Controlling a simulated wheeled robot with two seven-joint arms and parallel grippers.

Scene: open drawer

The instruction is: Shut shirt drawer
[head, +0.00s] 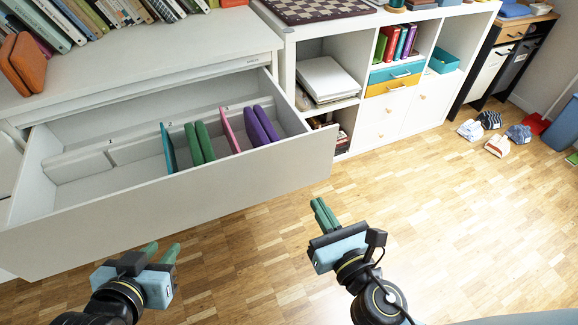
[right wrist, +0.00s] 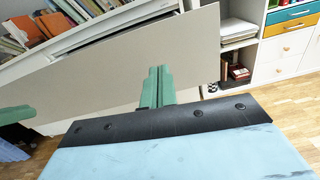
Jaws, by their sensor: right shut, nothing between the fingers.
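The shirt drawer (head: 200,195) is a wide white drawer pulled far out of the white dresser (head: 160,60). Several folded shirts in teal, green (head: 199,143), pink and purple (head: 261,125) stand upright inside it. In the right wrist view the drawer's front panel (right wrist: 110,85) fills the space ahead of the fingers. My left gripper (head: 162,252) is below the drawer front at the left, with its green fingers apart. My right gripper (head: 322,212) is right of and below the drawer's right corner, its fingers together and empty. Contact with the panel cannot be told.
A white shelf unit (head: 345,45) with books, boxes and small drawers stands right of the dresser. Several shoes (head: 497,146) lie on the floor at the far right. The parquet floor (head: 440,220) in front is clear. Books and an orange object (head: 22,62) are on the dresser top.

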